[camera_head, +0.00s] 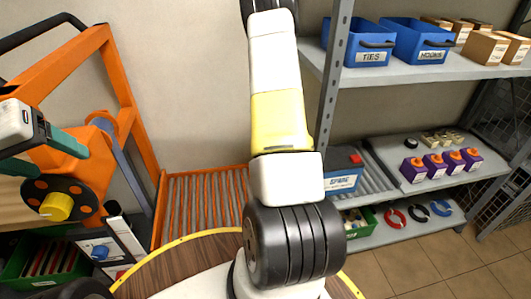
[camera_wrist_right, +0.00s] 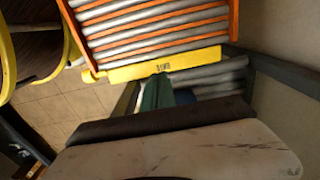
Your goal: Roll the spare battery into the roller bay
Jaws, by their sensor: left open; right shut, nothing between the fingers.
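The spare battery (camera_head: 343,181) is a blue box with a white SPARE label and a red patch on top. It sits on the grey rollers of the middle shelf, right of my right arm. The roller bay (camera_head: 205,208) is an orange frame with grey rollers, left of that arm, which hides part of it; no battery shows on its visible rollers. It also fills the top of the right wrist view (camera_wrist_right: 160,25). My left gripper (camera_head: 60,160) is open by an orange part at the left. My right gripper (camera_wrist_right: 157,92) is shut and empty near the bay's yellow labelled bar (camera_wrist_right: 165,66).
Grey shelf rollers (camera_wrist_right: 218,80) lie just beyond the yellow bar. A grey shelf post (camera_head: 333,90) stands near the battery. Blue bins (camera_head: 356,43) sit above. A yellow knob (camera_head: 57,206) is at the left. A round wooden top (camera_head: 190,255) lies below. Floor is clear at lower right.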

